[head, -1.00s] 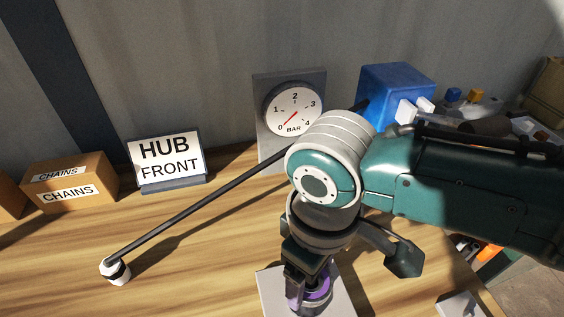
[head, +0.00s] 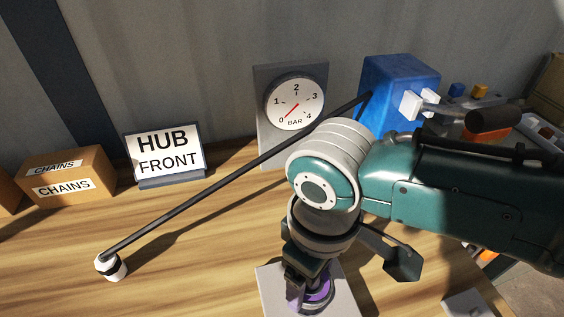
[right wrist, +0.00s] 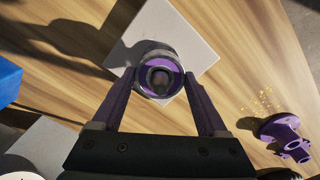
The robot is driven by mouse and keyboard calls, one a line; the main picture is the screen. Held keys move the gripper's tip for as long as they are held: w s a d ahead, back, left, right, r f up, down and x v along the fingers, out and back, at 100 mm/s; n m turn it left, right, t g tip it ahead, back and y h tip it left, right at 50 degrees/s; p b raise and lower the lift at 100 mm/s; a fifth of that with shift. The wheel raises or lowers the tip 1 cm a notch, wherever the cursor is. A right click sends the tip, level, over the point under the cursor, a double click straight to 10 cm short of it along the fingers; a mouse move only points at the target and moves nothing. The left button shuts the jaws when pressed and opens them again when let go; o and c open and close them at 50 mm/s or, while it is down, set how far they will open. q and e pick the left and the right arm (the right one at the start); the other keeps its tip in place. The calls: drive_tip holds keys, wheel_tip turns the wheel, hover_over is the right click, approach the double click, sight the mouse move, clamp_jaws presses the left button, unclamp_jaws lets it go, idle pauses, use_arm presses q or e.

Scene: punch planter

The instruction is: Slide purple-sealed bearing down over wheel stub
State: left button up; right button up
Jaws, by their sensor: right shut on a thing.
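The purple-sealed bearing (right wrist: 143,81) is a ring with a purple face and a dark metal rim; it also shows in the head view (head: 320,288), partly hidden by my gripper. My right gripper (right wrist: 160,75) points down and is shut on the bearing, one purple-sided finger on each side. The wheel stub (right wrist: 160,78) shows as a rounded, dull brownish end inside the bearing's opening. How far down the bearing sits around it I cannot tell. A pale square plate (right wrist: 193,48) lies beneath, also in the head view (head: 345,292). My left gripper is in neither view.
A purple flanged part (right wrist: 283,132) lies on the wood bench at right in the wrist view. A pressure gauge (head: 295,103), a HUB FRONT sign (head: 165,155), a CHAINS box (head: 68,178) and a blue box (head: 398,90) stand behind.

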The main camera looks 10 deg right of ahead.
drive_tip(key=shift+f+b, duration=1.15)
drive_tip(key=shift+f, duration=0.35)
drive_tip(key=o, duration=1.6)
drive_tip(key=shift+c, duration=0.2)
drive_tip(key=shift+r, duration=0.1)
wheel_tip(320, 180, up, 9)
drive_tip(key=p, duration=0.4)
drive_tip(key=shift+r, duration=0.4)
